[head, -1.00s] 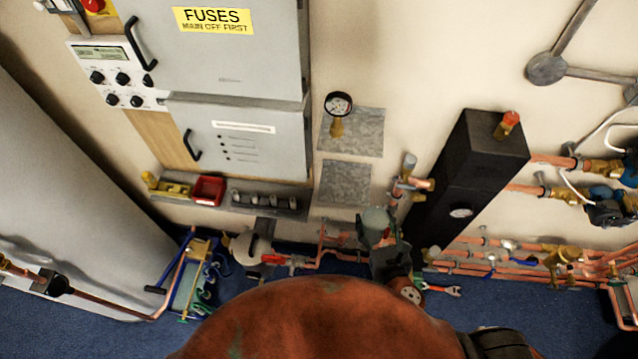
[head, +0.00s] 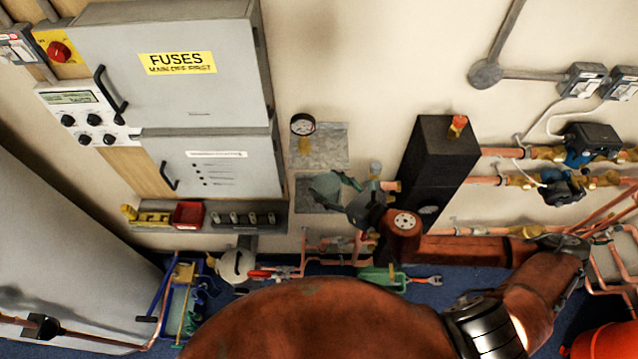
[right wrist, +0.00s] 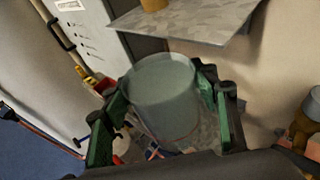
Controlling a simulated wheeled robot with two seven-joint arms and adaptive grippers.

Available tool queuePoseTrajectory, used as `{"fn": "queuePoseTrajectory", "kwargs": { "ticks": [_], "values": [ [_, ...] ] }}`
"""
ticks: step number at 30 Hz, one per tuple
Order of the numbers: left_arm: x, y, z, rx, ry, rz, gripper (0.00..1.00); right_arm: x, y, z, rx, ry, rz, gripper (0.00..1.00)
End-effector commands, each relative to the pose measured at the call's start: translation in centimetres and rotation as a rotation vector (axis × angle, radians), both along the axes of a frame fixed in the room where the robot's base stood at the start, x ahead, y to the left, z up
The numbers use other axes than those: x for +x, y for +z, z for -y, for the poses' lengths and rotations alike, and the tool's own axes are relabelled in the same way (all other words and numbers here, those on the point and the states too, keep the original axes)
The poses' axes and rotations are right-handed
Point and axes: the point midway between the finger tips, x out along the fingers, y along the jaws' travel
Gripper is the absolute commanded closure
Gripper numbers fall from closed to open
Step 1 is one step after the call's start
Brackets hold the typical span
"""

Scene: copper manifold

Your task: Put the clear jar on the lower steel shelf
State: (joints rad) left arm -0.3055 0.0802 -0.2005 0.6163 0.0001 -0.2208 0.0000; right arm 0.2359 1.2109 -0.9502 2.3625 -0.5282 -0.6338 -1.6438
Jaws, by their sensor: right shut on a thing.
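The clear jar (head: 322,186) is a greenish see-through cylinder. My right gripper (head: 338,188) is shut on it, with green-lined fingers on either side of the jar (right wrist: 165,95) in the right wrist view. In the head view the jar overlaps the lower steel shelf (head: 318,205), a mottled grey plate on the wall. The right wrist view shows part of this shelf (right wrist: 210,128) beyond and below the jar. I cannot tell whether the jar touches it. The upper steel shelf (head: 335,150) is above. My left gripper is not in view.
A pressure gauge (head: 302,125) on a brass fitting stands on the upper shelf. A black column (head: 440,150) is right of the shelves, and grey fuse cabinets (head: 215,165) are left. Copper pipes (head: 320,250) run below. A wall rack (head: 235,215) holds a red bin (head: 187,215).

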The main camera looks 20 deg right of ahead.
Motion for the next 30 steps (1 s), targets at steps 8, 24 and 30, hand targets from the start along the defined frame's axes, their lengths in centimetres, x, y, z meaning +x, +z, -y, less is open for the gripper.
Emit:
{"fn": "queuePoseTrajectory", "kwargs": {
  "ticks": [8,24,30],
  "values": [
    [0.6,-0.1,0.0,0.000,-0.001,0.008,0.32,5.8,-3.6,0.0,0.003,-0.003,0.002,1.00],
    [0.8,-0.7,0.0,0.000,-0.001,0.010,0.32,9.2,-8.6,0.0,0.004,-0.002,0.000,1.00],
    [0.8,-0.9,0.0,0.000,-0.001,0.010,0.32,9.2,-10.7,0.0,0.003,-0.001,0.003,1.00]
  ]
}}
